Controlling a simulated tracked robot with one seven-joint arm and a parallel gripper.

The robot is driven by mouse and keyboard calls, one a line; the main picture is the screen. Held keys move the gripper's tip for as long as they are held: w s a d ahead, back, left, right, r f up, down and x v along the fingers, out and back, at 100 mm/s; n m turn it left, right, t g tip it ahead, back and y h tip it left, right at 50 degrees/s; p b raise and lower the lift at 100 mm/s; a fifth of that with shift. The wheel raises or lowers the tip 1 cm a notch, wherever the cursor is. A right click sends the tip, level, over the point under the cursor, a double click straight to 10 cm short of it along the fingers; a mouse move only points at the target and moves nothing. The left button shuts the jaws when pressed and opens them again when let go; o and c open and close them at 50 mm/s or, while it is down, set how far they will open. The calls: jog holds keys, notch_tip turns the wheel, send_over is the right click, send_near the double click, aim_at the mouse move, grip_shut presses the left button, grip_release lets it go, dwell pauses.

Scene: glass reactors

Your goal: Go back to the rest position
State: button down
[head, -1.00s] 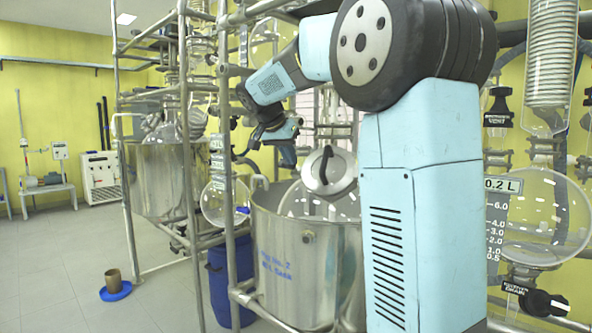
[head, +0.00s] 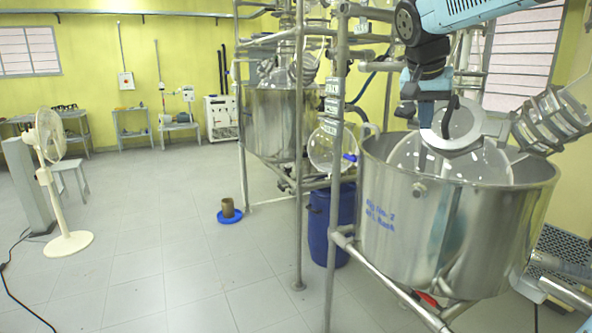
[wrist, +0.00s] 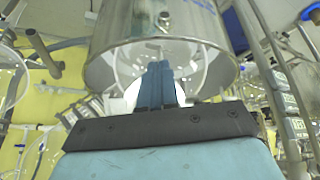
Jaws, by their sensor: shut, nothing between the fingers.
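My gripper (head: 427,112) hangs from my light-blue arm (head: 470,14) at the upper right of the head view. It points down just above the back part of the large steel tub (head: 455,235), in front of a pale round flask and a metal ring. In the wrist view, the two blue fingers (wrist: 157,85) are together with nothing between them. A steel vessel (wrist: 150,28) fills the top of that view beyond the fingers.
Steel pipe framing (head: 335,200) stands left of the tub, with a blue drum (head: 331,222) behind it. A brown cup on a blue dish (head: 230,217) and a white fan (head: 66,240) stand on the floor. The tiled floor between them is clear.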

jog(key=s+a+f+n+y, duration=0.1)
jog(key=s+a+f+n, duration=0.1)
jog(key=s+f, duration=0.5)
jog(key=s+a+f+n+t+y, duration=0.1)
jog(key=s+a+f+n+y, duration=0.1)
jog(key=s+f, duration=0.5)
jog(key=s+a+n, duration=0.1)
jog(key=s+n, duration=0.1)
jog(key=s, duration=0.4)
jog(key=shift+s+f, duration=0.35)
jog(key=shift+s, duration=0.05)
jog(key=c, duration=1.8)
grip_release()
jog(key=shift+d, duration=0.1)
